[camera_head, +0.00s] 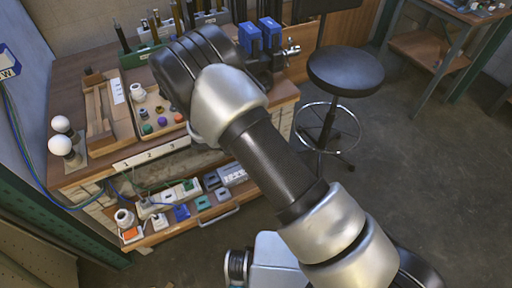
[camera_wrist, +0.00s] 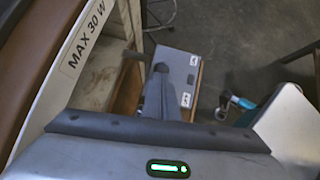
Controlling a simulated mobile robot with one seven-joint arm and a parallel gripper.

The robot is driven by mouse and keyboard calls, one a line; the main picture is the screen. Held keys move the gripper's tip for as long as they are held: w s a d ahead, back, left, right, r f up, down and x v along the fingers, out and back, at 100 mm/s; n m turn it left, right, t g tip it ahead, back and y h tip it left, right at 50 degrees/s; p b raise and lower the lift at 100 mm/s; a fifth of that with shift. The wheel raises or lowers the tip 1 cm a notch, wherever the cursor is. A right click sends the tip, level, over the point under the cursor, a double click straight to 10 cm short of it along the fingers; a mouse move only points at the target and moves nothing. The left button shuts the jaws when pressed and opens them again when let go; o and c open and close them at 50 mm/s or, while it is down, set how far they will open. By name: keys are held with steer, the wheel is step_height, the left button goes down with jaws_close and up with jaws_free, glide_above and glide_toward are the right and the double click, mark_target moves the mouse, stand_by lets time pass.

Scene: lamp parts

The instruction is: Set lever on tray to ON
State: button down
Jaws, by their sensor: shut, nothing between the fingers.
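In the wrist view a grey plate (camera_wrist: 184,66) with small white labels lies beside a wooden edge. My gripper (camera_wrist: 161,80) reaches over it, its dark fingers closed together and empty. A dark rounded shape at the fingertips may be the lever's knob or the fingertips themselves; I cannot tell, so the lever's position is unclear. In the head view the pulled-out wooden tray (camera_head: 193,231) holds several small parts, among them a grey-white block (camera_head: 231,174) with markings. My arm covers the bench's right part, and my gripper is hidden there.
A bench-top board (camera_head: 160,112) carries coloured knobs and a white socket. White bulbs (camera_head: 60,145) stand at the left. Blue boxes (camera_head: 250,38) stand behind my arm. A round black stool (camera_head: 345,70) is at the right, with open floor around it. A "MAX 30 W" strip (camera_wrist: 86,38) is close to the wrist.

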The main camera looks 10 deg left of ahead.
steer(key=w+d+r+g+y+p, duration=0.1)
steer(key=d+r+y+p, duration=0.1)
steer(key=p, duration=0.1)
steer(key=shift+w+d+g, duration=0.1)
steer(key=shift+w+g, duration=0.05)
steer(key=shift+g, duration=0.15)
steer(key=d+g+y+p, duration=0.1)
steer(key=w+d+g+y+p, duration=0.1)
steer(key=y+p, duration=0.1)
steer(key=shift+w+d+p, duration=0.1)
steer(key=shift+w+p, duration=0.2)
steer(key=shift+w+d+f, duration=0.15)
steer(key=shift+w+d, duration=0.35)
steer(key=shift+d, duration=0.25)
steer(key=shift+w+d+f, duration=0.1)
steer(key=shift+w+d, duration=0.4)
steer(key=shift+d, duration=0.2)
